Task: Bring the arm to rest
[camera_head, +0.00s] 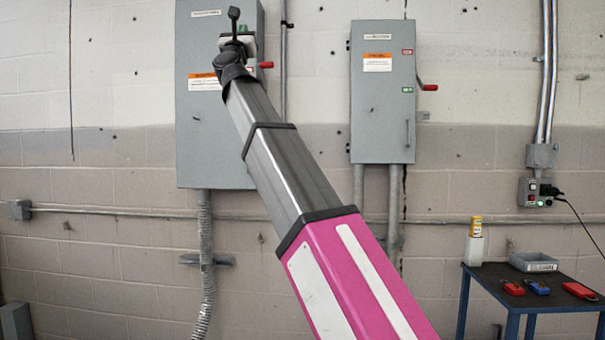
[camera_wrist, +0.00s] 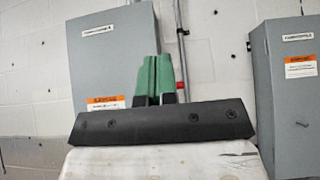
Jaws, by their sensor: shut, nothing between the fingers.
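My arm reaches up and to the left across the head view, in front of the left grey electrical cabinet (camera_head: 187,130). My gripper (camera_wrist: 155,62) shows in the wrist view as two green fingers side by side, shut and empty. They point toward the wall between the left cabinet (camera_wrist: 110,55) and the right cabinet (camera_wrist: 290,110).
The right cabinet (camera_head: 382,125) has a red-tipped side handle (camera_head: 429,87). A small outlet box (camera_head: 528,192) with a plugged-in cable hangs at right. A dark table (camera_head: 560,276) at lower right holds a grey bin (camera_head: 533,262), a yellow-topped bottle (camera_head: 475,245) and red and blue items (camera_head: 538,287).

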